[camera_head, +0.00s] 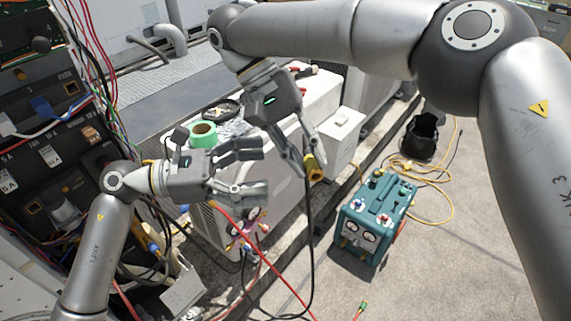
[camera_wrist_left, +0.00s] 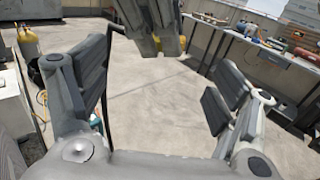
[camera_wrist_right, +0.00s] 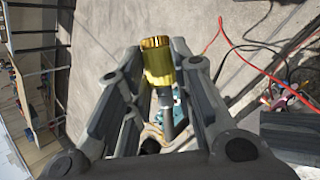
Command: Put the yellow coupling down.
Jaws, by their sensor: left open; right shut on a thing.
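The yellow coupling (camera_head: 315,168) is a brass-coloured cylinder on the end of a black hose (camera_head: 308,225). My right gripper (camera_head: 302,168) is shut on it and holds it in the air in front of the white condenser housing. In the right wrist view the coupling (camera_wrist_right: 157,62) sticks out between the fingers, with the dark hose below it. My left gripper (camera_head: 263,168) is open and empty, to the left of the coupling. The left wrist view shows its fingers (camera_wrist_left: 165,75) wide apart with nothing between them.
A teal machine (camera_head: 374,218) with gauges stands on the ground at the right. A black bag (camera_head: 421,138) and yellow hose lie behind it. Green tape (camera_head: 203,134) rests on the housing top. An open electrical cabinet (camera_head: 50,130) with wires is at left. Red hoses cross the lower middle.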

